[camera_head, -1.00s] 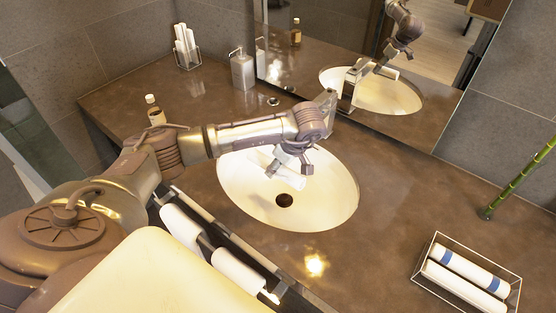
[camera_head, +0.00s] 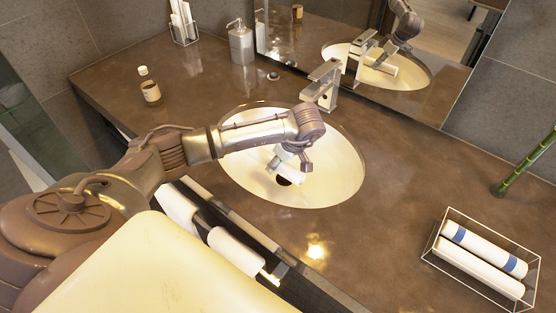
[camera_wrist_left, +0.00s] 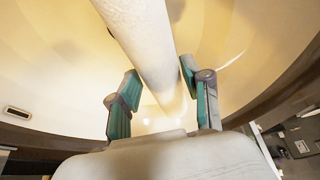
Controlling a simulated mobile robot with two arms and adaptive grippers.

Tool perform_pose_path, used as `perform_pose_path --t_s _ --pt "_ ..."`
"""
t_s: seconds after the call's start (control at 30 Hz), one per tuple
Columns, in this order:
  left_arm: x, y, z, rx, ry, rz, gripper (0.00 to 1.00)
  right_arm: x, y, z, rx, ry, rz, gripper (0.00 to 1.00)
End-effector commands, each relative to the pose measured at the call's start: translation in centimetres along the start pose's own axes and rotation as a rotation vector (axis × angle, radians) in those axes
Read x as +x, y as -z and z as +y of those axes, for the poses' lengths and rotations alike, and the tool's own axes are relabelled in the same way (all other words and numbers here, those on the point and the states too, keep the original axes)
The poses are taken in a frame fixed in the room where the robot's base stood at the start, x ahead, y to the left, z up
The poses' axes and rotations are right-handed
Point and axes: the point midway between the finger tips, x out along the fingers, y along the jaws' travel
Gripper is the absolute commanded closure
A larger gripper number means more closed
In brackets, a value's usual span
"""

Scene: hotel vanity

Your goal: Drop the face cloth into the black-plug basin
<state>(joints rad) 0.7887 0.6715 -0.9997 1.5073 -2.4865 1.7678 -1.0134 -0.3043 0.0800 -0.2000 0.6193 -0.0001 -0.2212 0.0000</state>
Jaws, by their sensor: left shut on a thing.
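The face cloth is a white roll (camera_wrist_left: 145,45), held between the two fingers of my left gripper (camera_wrist_left: 158,98) in the left wrist view. In the head view my left gripper (camera_head: 291,165) points down over the white oval basin (camera_head: 335,180), shut on the cloth (camera_head: 291,177). The cloth hangs within the basin's outline, and I cannot tell whether it touches the bowl. The dark plug (camera_head: 284,181) shows partly behind the cloth. My right gripper is not in view.
A chrome faucet (camera_head: 322,84) stands behind the basin, below the mirror (camera_head: 440,60). A wire tray (camera_head: 478,262) with rolled towels is at the right. A small bottle (camera_head: 149,87) and a soap dispenser (camera_head: 241,42) stand at the back left. White rolls (camera_head: 235,250) hang along the front edge.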

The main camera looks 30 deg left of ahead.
Motion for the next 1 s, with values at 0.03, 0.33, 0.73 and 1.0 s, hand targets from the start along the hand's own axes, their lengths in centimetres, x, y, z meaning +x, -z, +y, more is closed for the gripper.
perform_pose_path --t_s 0.03,0.33,0.73,1.0 --pt "0.0 0.0 0.0 0.0 0.0 0.0 0.84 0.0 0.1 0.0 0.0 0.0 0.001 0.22" --pt "0.0 0.0 0.0 0.0 0.0 0.0 0.22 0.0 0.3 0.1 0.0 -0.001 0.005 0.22" --pt "-1.2 0.0 0.1 -0.001 -0.003 -0.001 0.22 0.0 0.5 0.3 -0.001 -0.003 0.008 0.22" --pt "-6.8 0.0 0.1 0.001 -0.005 0.0 0.22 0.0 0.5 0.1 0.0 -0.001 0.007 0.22"
